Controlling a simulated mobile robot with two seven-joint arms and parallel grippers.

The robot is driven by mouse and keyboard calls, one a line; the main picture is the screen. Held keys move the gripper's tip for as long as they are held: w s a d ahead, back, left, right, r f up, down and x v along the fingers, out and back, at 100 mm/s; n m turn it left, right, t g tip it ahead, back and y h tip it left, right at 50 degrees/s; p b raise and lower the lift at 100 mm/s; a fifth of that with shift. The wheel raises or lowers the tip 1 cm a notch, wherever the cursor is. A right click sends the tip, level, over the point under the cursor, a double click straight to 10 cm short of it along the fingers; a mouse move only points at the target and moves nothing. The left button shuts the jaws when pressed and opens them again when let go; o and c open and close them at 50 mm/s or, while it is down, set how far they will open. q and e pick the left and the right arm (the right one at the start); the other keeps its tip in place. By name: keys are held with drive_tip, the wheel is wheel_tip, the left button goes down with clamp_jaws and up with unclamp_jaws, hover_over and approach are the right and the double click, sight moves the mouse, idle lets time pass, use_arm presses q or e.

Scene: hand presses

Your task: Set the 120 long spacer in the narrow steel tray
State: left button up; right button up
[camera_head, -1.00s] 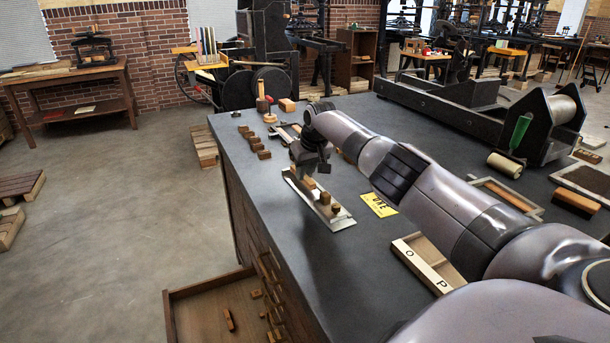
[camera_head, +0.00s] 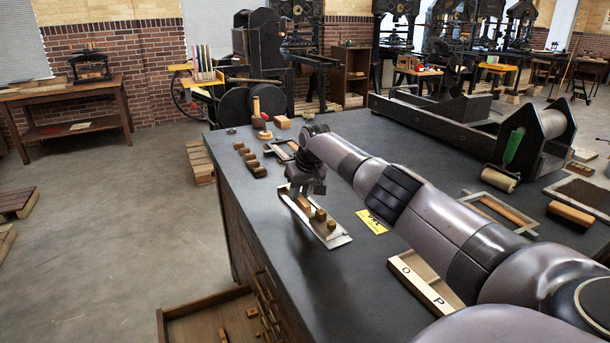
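The narrow steel tray (camera_head: 338,240) lies near the left edge of the dark bench top. A few wooden blocks stand in it in a row: one under my gripper (camera_head: 304,201), one in the middle (camera_head: 320,214) and one near the front end (camera_head: 331,226). I cannot tell which is the 120 long spacer. My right gripper (camera_head: 305,190) points down over the tray's far half, close to the rear block. Its fingers are small and dark, so I cannot tell whether they hold that block. My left gripper is out of view.
Several wooden blocks (camera_head: 250,160) stand in a row along the bench's left edge. A yellow card (camera_head: 371,222) and a letter case marked O and P (camera_head: 425,284) lie right of the tray. An open drawer (camera_head: 205,309) juts out below, holding small blocks.

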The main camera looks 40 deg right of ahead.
drive_tip(key=shift+p+v, duration=0.35)
drive_tip(key=shift+v, duration=0.7)
drive_tip(key=d+v, duration=0.1)
drive_tip(key=v, duration=0.8)
drive_tip(key=shift+s+a+r+b, duration=0.15)
drive_tip(key=shift+a+r+b, duration=0.15)
drive_tip(key=shift+a, duration=0.2)
drive_tip(key=shift+f, duration=0.1)
